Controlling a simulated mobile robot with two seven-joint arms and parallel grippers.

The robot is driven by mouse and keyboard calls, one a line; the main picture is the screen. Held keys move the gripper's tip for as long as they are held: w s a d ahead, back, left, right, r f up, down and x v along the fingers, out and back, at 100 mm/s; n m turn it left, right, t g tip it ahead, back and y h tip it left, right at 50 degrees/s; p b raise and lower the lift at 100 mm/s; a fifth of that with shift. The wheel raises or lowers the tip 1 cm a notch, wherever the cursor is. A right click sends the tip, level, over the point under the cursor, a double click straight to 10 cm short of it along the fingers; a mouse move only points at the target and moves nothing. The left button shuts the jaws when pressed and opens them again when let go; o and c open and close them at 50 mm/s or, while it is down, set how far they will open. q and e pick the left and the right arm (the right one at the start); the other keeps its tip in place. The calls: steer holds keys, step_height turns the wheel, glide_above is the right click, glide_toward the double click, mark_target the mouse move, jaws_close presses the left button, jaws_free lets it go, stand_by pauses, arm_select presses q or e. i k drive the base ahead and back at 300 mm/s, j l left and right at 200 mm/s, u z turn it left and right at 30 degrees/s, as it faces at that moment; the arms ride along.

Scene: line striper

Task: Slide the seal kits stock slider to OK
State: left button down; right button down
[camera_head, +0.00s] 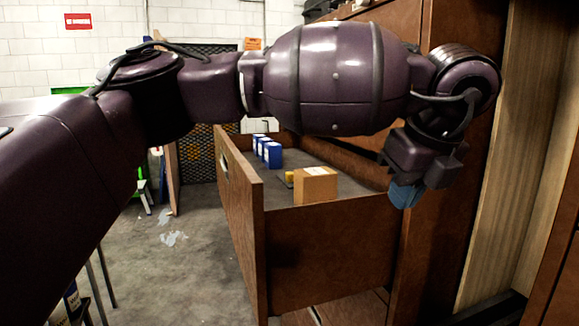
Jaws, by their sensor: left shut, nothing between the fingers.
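My left arm reaches across the upper view from the left. My left gripper (408,192) points down at the right, by the right side of an open brown drawer (335,250). It is shut and empty, with blue at its tip. I cannot make out the seal kits stock slider or its OK mark; my arm and gripper cover part of the drawer's right side and the cabinet behind. I cannot tell whether the gripper touches anything. My right gripper is not in view.
The drawer holds a cardboard box (316,186), several blue boxes (272,155) and a small yellow item (289,177). A brown cabinet (440,255) and a pale wooden panel (520,150) stand at the right. Grey floor (190,270) is open left of the drawer.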

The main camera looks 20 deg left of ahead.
mark_target(288, 176)
steer(key=i+j, duration=1)
